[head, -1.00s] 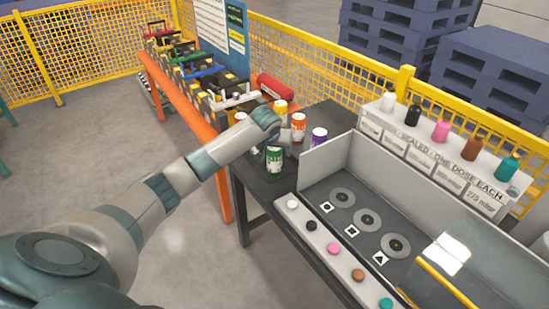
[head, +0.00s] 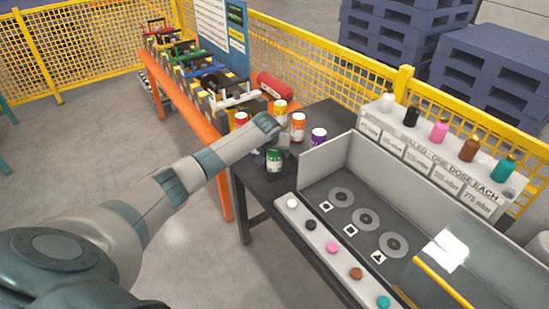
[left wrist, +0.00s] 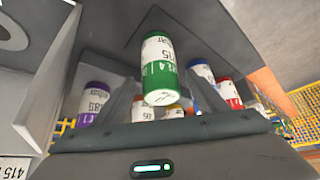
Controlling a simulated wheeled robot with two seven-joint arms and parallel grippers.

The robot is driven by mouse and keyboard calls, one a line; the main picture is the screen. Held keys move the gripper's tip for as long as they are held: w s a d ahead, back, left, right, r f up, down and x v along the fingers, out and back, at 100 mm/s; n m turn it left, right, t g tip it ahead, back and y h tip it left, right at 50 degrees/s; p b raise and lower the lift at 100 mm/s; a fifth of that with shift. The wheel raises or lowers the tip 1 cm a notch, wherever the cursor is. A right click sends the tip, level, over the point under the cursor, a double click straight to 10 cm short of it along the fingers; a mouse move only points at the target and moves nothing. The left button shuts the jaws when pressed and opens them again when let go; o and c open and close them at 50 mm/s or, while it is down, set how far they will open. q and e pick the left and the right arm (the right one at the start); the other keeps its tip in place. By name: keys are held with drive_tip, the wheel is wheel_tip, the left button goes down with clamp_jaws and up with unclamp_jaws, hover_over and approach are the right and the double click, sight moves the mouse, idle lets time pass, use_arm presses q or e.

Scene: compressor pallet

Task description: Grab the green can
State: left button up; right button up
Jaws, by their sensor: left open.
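The green can (head: 274,161) stands upright on the dark table, near its left edge, with a white label. My left gripper (head: 281,136) is at the can's far side in the head view, and its fingertips are hard to make out there. In the left wrist view the green can (left wrist: 160,68) shows between and beyond the two open fingers (left wrist: 162,100), and nothing is gripped. I cannot tell the exact gap. My right gripper is not in view.
Close around stand a red can (head: 241,119), a yellow can (head: 280,107), an orange can (head: 298,127) and a purple can (head: 318,137). A grey partition (head: 326,154) rises to the right. The table (head: 262,188) is bare in front of the green can.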

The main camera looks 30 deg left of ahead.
use_arm(q)
drive_tip(key=shift+x, duration=1.15)
drive_tip(key=c, duration=1.4)
drive_tip(key=shift+r, duration=0.15)
wheel_tip(320, 180, up, 9)
drive_tip(key=b, duration=0.2)
drive_tip(key=shift+b, duration=0.35)
drive_tip(key=shift+r, duration=0.4)
